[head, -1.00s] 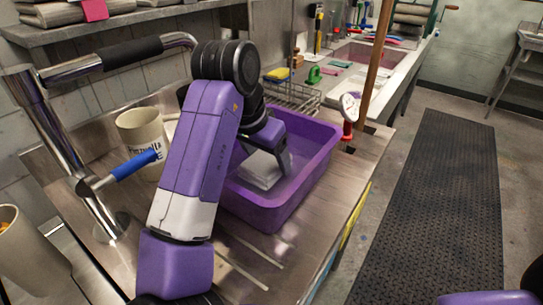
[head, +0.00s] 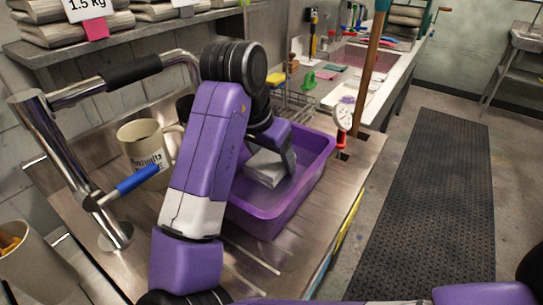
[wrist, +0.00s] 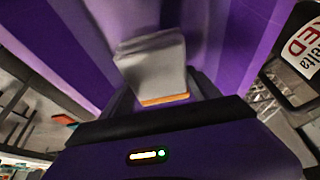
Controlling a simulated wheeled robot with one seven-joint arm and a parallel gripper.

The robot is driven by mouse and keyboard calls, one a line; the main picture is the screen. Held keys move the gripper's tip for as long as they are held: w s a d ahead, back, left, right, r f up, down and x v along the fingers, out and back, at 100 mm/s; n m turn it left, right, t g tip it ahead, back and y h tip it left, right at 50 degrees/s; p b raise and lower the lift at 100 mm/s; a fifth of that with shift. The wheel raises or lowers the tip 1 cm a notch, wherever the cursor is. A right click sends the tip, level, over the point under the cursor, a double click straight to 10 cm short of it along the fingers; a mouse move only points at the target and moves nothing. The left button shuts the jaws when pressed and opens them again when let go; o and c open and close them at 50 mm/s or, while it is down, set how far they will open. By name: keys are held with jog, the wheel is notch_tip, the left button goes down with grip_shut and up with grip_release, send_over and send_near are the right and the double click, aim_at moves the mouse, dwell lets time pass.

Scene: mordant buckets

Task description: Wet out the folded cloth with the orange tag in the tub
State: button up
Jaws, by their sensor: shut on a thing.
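The purple tub (head: 268,222) stands on the metal counter. The folded pale grey-white cloth (head: 268,168) is inside the tub's rim in the head view. The cloth also shows in the wrist view (wrist: 150,62), with an orange strip, the tag (wrist: 164,99), at its edge near my gripper. My gripper (head: 288,158) reaches down into the tub and is shut on the cloth at its tagged edge. My arm hides the tub's left side. I cannot tell how much of the cloth is in liquid.
A lettered mug (head: 146,146) stands left of the tub, near a blue-handled steel tap (head: 136,180). A round dial gauge (head: 343,116) and a wooden pole (head: 374,60) stand by the tub's right side. A wire rack (head: 293,104) is behind it.

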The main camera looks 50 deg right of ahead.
aim_at(272, 156)
jog(key=shift+r+p, duration=2.8)
jog(key=shift+r, duration=0.45)
dwell(0.7)
notch_tip(272, 156, up, 5)
jog(key=p, duration=0.4)
jog(key=shift+p, duration=0.35)
jog(key=shift+d, duration=0.1)
